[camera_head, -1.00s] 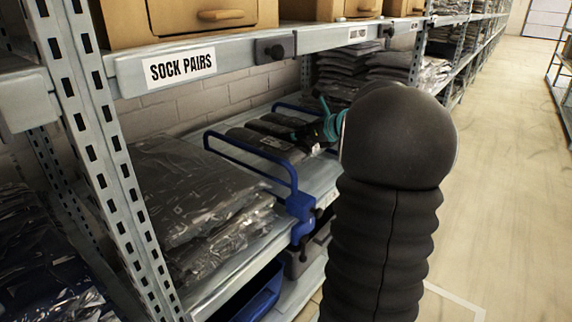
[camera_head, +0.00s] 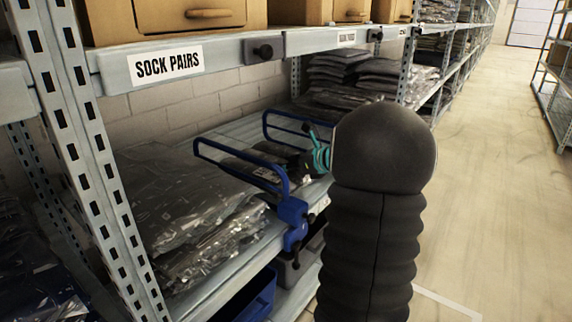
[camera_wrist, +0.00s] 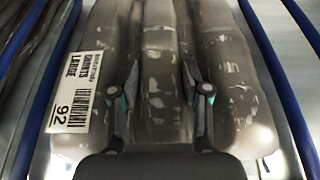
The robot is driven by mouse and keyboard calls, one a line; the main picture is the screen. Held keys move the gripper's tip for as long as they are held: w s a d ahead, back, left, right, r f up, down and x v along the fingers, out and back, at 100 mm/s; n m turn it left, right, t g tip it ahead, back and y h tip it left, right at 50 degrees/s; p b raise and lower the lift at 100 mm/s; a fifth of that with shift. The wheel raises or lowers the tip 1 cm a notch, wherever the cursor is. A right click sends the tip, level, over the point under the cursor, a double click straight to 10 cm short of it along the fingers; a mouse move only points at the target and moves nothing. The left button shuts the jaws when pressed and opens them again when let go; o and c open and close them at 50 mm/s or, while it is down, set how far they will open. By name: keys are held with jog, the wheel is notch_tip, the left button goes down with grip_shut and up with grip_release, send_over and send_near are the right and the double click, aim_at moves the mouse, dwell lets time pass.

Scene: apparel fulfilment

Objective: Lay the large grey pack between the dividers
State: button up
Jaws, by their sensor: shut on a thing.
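The large grey pack (camera_wrist: 155,75) fills the wrist view as side-by-side rolls in clear wrap, with a white "Garments Large" label (camera_wrist: 74,92) on its left side. My gripper (camera_wrist: 160,97) is shut on the pack, its fingers pressed into the grooves on either side of the middle roll. A blue divider shows left (camera_wrist: 45,90) and right (camera_wrist: 284,90) of the pack, which lies between them. In the head view the dividers (camera_head: 240,167) rise from the shelf and partly hide the pack; my arm covers more. I cannot tell whether the pack touches the shelf.
Clear-wrapped dark packs (camera_head: 185,205) are stacked left of the near divider. More stacks (camera_head: 385,78) lie farther along the shelf. The upper shelf edge (camera_head: 215,62) with a "Sock Pairs" label runs above. A blue bin (camera_head: 250,297) sits below. The aisle (camera_head: 480,170) at right is clear.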

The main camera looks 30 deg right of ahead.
jog(key=o, duration=1.3)
jog(key=shift+f, duration=0.1)
jog(key=shift+c, duration=0.2)
jog(key=shift+s+d+r, duration=0.1)
jog(key=shift+s+r, duration=0.1)
jog(key=shift+r, duration=0.05)
jog(key=p+v, duration=0.1)
jog(key=v, duration=1)
jog(key=shift+s+d+r+p, duration=0.1)
jog(key=shift+s+p, duration=0.15)
jog(key=shift+p, duration=0.1)
